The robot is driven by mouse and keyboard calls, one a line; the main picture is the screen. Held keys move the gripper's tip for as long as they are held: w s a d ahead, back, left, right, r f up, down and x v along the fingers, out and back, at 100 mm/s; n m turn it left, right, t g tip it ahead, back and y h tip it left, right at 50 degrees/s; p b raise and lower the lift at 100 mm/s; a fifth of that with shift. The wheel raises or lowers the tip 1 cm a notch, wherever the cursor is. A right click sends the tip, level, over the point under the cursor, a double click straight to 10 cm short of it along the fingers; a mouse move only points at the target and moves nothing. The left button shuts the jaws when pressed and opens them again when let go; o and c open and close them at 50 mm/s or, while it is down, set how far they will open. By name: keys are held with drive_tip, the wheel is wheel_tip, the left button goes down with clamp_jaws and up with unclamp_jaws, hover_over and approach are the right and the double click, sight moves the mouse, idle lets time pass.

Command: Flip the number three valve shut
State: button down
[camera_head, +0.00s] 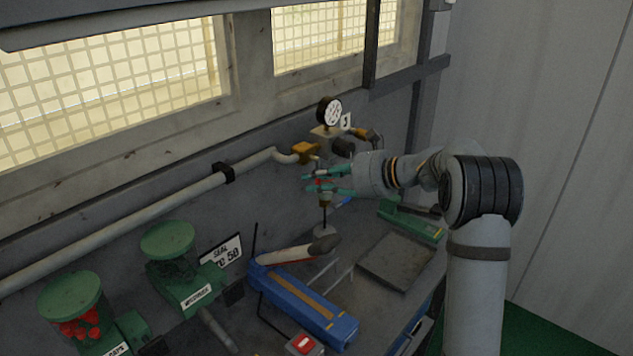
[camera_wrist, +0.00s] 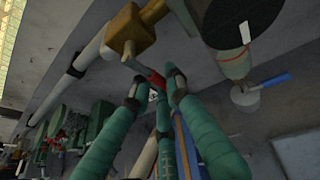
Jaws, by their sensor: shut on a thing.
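The number three valve has a brass-yellow body (camera_head: 304,151) on the wall pipe, below a dial gauge (camera_head: 330,111) and a tag marked 3 (camera_head: 346,121). The brass body also shows at the top of the wrist view (camera_wrist: 130,32). A metal lever with a red grip (camera_wrist: 157,78) runs down from it. My gripper (camera_head: 318,182) has its green fingers on either side of the red grip and is shut on it. In the wrist view the fingertips (camera_wrist: 154,88) flank the grip, partly hiding it.
A grey pipe (camera_head: 130,222) runs along the wall. A dark round fitting (camera_wrist: 238,20) is close right of the fingers.

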drive_tip(key=shift+r, duration=0.1)
drive_tip(key=c, duration=1.6)
unclamp_jaws()
drive_tip(key=shift+c, duration=0.2)
drive_tip(key=shift+d, duration=0.1)
drive_tip(key=v, duration=1.1)
drive_tip(key=shift+s+d, duration=0.25)
drive_tip(key=shift+d, duration=0.1)
drive_tip(key=x, duration=1.2)
drive_tip(key=shift+w+a+r, duration=0.1)
